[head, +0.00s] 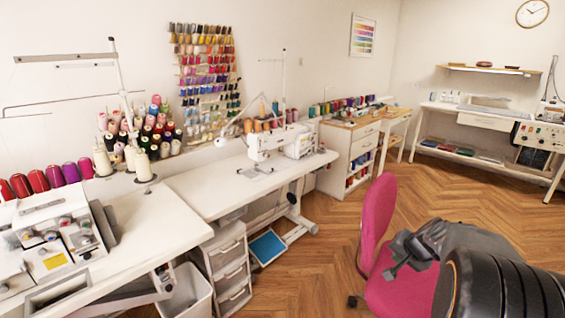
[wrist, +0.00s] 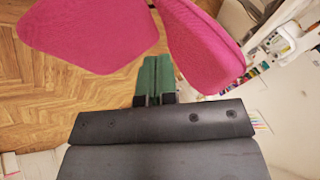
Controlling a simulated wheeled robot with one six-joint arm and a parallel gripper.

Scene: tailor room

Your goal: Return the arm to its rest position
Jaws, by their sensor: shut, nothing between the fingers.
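My gripper (head: 398,262) shows at the lower right of the head view, in front of the pink chair (head: 378,222). It is dark grey, shut and empty, and appears over the chair seat in the picture. In the wrist view the two green-faced fingers of my gripper (wrist: 154,78) lie side by side with nothing held between them. The pink chair's seat and backrest (wrist: 200,45) fill the top of that view. I cannot tell how far the fingers are from the chair.
A white sewing table (head: 205,190) with a sewing machine (head: 268,138) stands left of the chair. A serger (head: 55,235) sits on the near left table. A drawer unit (head: 228,268) and white bin (head: 187,290) stand below. Wooden floor (head: 440,190) is open behind the chair.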

